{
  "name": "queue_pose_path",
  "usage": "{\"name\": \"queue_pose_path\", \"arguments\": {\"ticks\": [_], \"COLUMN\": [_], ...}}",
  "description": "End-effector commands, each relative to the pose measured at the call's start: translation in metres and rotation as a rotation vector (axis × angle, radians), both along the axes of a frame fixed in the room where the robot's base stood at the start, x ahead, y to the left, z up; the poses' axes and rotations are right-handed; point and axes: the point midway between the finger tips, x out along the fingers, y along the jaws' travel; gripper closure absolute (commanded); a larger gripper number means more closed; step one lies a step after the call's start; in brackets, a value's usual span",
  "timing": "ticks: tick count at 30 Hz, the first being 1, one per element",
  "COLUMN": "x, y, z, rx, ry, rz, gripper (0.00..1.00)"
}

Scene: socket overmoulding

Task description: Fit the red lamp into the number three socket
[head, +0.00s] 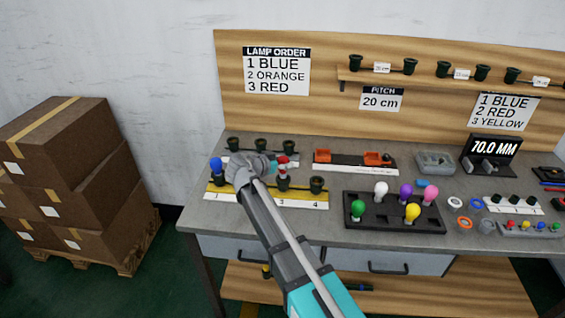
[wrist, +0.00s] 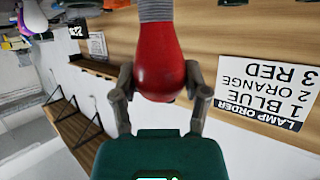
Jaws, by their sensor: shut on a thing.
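The red lamp (wrist: 158,55) is between my gripper's two fingers (wrist: 160,82) in the wrist view, gripped by its bulb, with its grey threaded base pointing away from my palm. In the head view the red lamp (head: 283,160) shows in part beside my gripper (head: 272,165), over the number three socket (head: 283,184) on the yellow numbered strip (head: 300,201). I cannot tell whether its base touches the socket. A blue lamp (head: 216,164) stands at number one. The number four socket (head: 317,184) is empty. My arm hides the number two position.
A lamp order sign (head: 277,71) reads blue, orange, red. Dark sockets (head: 261,144) stand behind the strip. To the right is a black tray (head: 378,222) of coloured lamps, with an orange-and-black fixture (head: 350,158) behind it. Stacked boxes (head: 75,170) stand left of the bench.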

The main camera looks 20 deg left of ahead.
Motion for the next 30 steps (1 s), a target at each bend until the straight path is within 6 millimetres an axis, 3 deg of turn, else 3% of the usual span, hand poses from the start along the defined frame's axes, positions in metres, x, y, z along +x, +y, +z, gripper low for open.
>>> {"name": "queue_pose_path", "arguments": {"ticks": [27, 28, 30], "x": [0.000, 0.000, 0.000], "y": [0.000, 0.000, 0.000], "z": [-0.017, -0.017, -0.016], "rx": [0.000, 0.000, 0.000], "ry": [0.000, 0.000, 0.000], "rz": [0.000, 0.000, 0.000], "gripper": [0.79, 0.39, 0.26]}}
